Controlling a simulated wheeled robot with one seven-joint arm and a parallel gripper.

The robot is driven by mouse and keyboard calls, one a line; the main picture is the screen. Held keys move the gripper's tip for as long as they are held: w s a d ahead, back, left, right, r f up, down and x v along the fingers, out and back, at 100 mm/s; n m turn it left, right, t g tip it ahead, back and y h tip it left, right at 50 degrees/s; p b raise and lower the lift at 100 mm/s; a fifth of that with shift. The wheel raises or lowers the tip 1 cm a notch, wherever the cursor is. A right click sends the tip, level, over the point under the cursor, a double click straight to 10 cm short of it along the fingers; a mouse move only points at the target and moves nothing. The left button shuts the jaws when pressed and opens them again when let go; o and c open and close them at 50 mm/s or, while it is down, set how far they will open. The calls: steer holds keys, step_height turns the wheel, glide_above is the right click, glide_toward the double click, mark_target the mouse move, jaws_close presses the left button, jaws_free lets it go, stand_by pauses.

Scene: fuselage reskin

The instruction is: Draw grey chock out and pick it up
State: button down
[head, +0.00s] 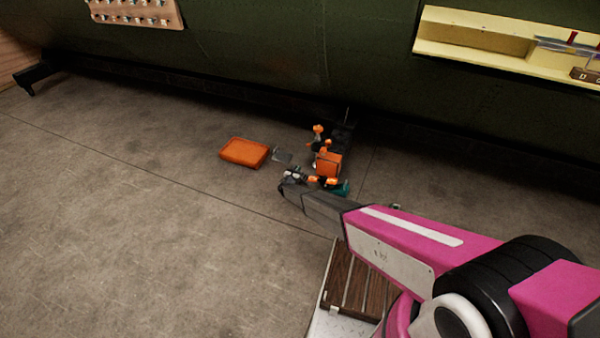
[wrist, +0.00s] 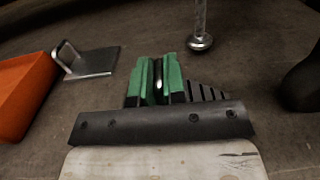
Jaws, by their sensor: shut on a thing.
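My gripper (wrist: 160,78) shows in the wrist view as two green fingers closed on a narrow dark part with a shiny front. A dark grey ribbed wedge, seemingly the grey chock (wrist: 208,92), shows just behind and beside the fingers, low near the floor. The fingers and the dark bar in front hide most of it. In the head view my gripper (head: 341,188) is a small green patch at the end of my arm, close to the floor. The chock cannot be made out there.
An orange tray (head: 244,152) lies on the floor to the left. A grey plate with an upright handle (wrist: 92,60) lies beside it. A metal post with a round foot (wrist: 200,40) stands close beyond my gripper. The dark green fuselage (head: 250,45) overhangs behind. Floor at left is clear.

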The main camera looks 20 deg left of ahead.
steer(key=shift+a, duration=0.65)
steer(key=c, duration=1.1)
jaws_free()
steer(key=s, duration=0.7)
steer(key=s+a, duration=0.1)
steer(key=s, duration=0.2)
steer(key=shift+s, duration=0.3)
steer(key=shift+s, duration=0.15)
